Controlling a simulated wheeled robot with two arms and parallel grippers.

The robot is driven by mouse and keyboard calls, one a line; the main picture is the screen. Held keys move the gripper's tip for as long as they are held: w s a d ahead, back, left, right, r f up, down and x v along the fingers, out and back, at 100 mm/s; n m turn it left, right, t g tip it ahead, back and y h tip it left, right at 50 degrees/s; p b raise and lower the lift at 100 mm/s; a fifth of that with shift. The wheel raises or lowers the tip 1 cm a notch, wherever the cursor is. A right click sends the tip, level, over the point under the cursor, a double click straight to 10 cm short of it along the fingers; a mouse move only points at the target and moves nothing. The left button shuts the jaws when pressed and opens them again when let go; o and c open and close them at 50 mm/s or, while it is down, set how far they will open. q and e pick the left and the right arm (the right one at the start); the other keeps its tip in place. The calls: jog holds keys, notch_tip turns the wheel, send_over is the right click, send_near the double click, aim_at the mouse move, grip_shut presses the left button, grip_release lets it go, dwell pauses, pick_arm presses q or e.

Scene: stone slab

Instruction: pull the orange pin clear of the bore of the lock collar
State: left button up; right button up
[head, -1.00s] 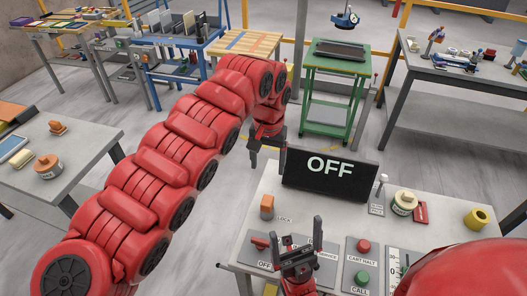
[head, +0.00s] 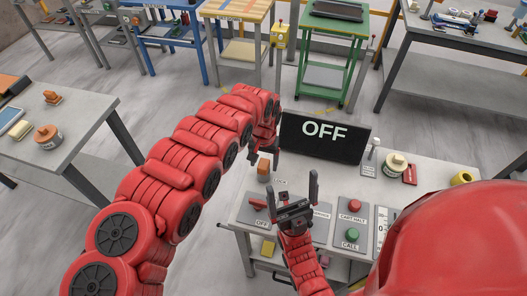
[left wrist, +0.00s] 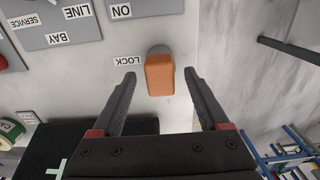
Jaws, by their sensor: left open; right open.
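The orange pin (head: 264,168) is a blocky orange piece standing at the back left of the slab, by the LOCK label. Its grey lock collar (left wrist: 158,50) shows only as a rounded edge behind the pin in the left wrist view; the bore is hidden. My left gripper (left wrist: 160,75) is open, pointing at the pin (left wrist: 159,76), which appears between its fingertips with a gap on each side. In the head view it hangs just above the pin. I cannot tell whether the fingers reach the pin's depth. My right gripper (head: 292,196) is open and empty above the switch panel.
A black OFF display (head: 323,138) stands upright just right of the pin. The red switch handle (head: 257,203), CART HALT button (head: 354,205) and CALL button (head: 351,235) are in front. A cream-and-green round item (head: 395,164) and yellow ring (head: 463,178) lie farther right.

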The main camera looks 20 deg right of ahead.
pick_arm(q)
jog(key=shift+f, duration=0.6)
grip_shut()
